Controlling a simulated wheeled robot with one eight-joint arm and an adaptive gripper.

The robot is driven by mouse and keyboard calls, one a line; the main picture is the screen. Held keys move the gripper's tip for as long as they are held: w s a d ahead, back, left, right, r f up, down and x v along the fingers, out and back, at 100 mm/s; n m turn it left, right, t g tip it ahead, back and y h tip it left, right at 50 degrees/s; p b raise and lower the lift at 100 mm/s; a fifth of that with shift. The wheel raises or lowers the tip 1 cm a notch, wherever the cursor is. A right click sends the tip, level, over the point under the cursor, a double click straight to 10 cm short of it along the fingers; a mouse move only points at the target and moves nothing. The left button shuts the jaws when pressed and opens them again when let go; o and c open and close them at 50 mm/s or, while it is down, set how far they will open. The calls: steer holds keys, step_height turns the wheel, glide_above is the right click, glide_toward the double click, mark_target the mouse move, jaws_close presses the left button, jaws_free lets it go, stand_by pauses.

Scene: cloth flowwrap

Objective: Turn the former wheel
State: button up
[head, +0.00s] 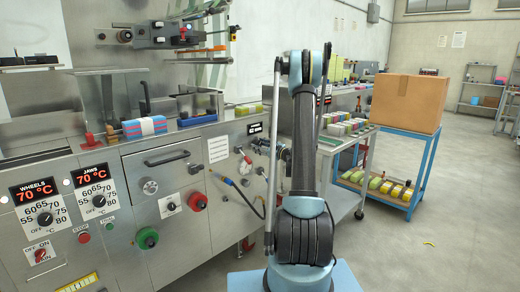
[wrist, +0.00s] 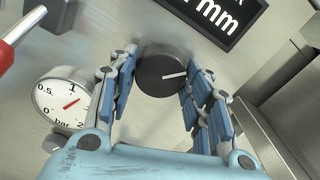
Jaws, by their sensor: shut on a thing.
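The former wheel, a dark round knob (wrist: 158,74) with a white pointer line, sits on the metal panel just below a black display (wrist: 228,18) whose visible text ends in "mm". The pointer line runs toward the right finger in the wrist view. My gripper (wrist: 161,66) is shut on the knob, one blue-padded finger on each side. In the head view my arm stands in front of the machine's right end, and I cannot make out the knob there. The small black display (head: 255,128) shows to the left of my arm.
A pressure gauge (wrist: 66,103) and a red-handled lever (wrist: 20,38) are close to the left of my gripper. A metal edge lies to its right. In the head view, a cart (head: 345,150) and a blue rack with a cardboard box (head: 406,103) stand right of my arm.

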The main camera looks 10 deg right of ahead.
steer(key=n, duration=0.7)
steer(key=shift+s, duration=0.1)
steer(key=n, duration=0.6)
steer(key=shift+n, duration=0.3)
steer(key=n, duration=1.2)
steer(key=shift+d+n, duration=0.1)
steer(key=shift+n, duration=0.3)
steer(key=o, duration=1.1)
steer(key=shift+c, duration=0.2)
steer(key=v, duration=1.1)
steer(key=shift+s+d, duration=0.25)
